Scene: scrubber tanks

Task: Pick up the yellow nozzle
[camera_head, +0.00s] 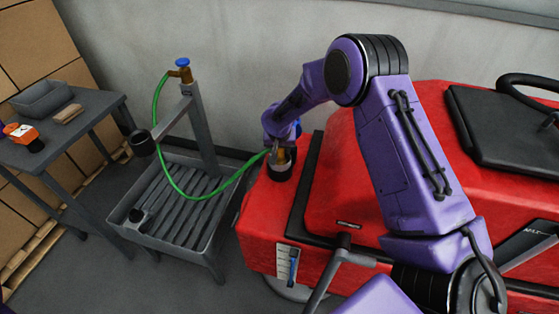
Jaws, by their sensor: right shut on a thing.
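The yellow nozzle (284,156) is at the end of the green hose (196,197), at the black round filler opening (279,173) on the red scrubber (262,220). My right gripper (281,150) is shut on the nozzle, with its fingers partly hidden by the wrist. I cannot tell how deep the nozzle sits in the opening. The hose hangs in a loop from the tap with the blue knob (182,63) to the nozzle. My left gripper is not in view.
A grey slatted drain stand (165,247) with a post and a side arm stands left of the scrubber. A dark table (90,107) at the far left holds a grey bin (40,99), an orange tool (22,133) and a tan block (68,114). Cardboard boxes are behind.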

